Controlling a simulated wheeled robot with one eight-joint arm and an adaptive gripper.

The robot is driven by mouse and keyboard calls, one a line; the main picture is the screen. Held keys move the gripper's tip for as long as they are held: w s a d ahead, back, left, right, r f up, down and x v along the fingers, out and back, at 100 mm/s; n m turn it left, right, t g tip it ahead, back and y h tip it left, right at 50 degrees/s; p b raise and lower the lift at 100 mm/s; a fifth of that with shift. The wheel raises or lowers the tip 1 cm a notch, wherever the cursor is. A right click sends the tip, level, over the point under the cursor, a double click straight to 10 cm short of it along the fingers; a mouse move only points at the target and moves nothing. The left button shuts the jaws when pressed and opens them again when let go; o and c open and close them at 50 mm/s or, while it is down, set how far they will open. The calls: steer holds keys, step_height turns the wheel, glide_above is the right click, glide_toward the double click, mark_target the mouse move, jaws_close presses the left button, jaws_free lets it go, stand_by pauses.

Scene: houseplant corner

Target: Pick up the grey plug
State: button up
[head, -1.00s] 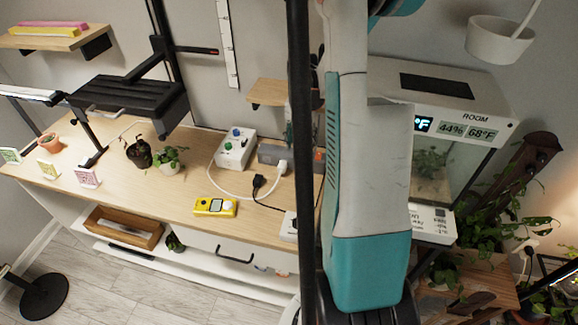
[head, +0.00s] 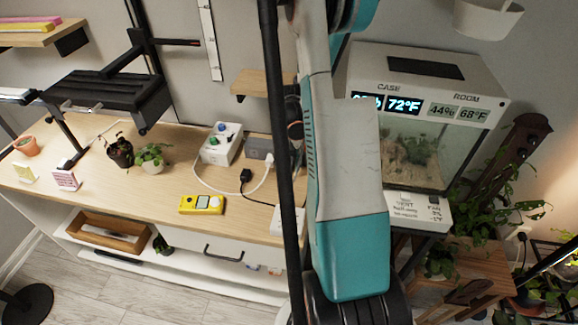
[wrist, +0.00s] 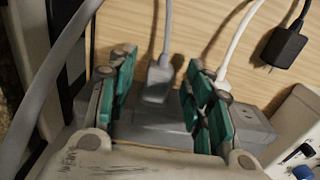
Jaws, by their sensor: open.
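In the wrist view, the grey plug (wrist: 158,82) stands at the grey power strip (wrist: 150,130) on the wooden table, its grey cable running up the picture. My gripper (wrist: 163,82) is open, with one green-padded finger on each side of the plug. I cannot tell whether either finger touches it. In the head view the grey power strip (head: 259,147) shows in part, but the dark pole and my arm hide the grey plug and most of my gripper.
A white plug (wrist: 222,85) sits beside the right finger. A black plug (wrist: 284,46) lies loose on the table. A white control box (wrist: 300,130) stands at right. In the head view, a yellow meter (head: 202,204) lies in front and a glass case (head: 410,150) stands right.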

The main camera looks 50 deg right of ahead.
jaws_close()
steer(key=shift+a+r, duration=0.1)
stand_by(0.3)
